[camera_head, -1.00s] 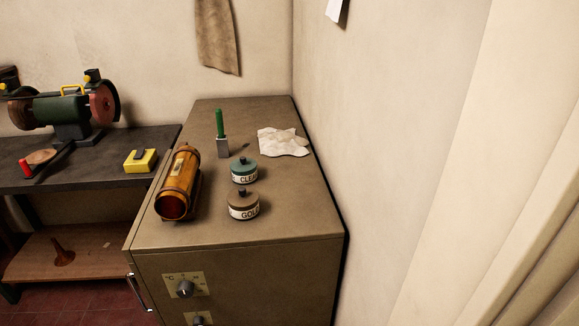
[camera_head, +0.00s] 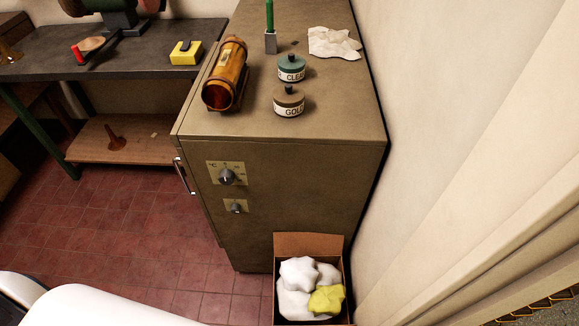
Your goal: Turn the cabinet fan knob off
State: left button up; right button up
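The brown metal cabinet (camera_head: 300,190) stands against the right wall. Its front carries two dark knobs. The upper knob (camera_head: 227,177) sits on a pale plate with a marked scale. The smaller lower knob (camera_head: 236,207) sits on a smaller pale plate just below. Which of them is the fan knob is too small to read, and so is the lower knob's setting. A metal handle (camera_head: 183,176) is at the cabinet's left edge. Neither gripper is in view. A white part of my own body shows at the bottom left.
An open cardboard box (camera_head: 308,245) with white and yellow crumpled cloths stands on the floor before the cabinet. Tiled floor (camera_head: 120,225) is clear at left.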

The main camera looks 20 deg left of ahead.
aim_at(236, 207)
jog(key=j+u, duration=0.15)
jog(key=u, duration=0.8)
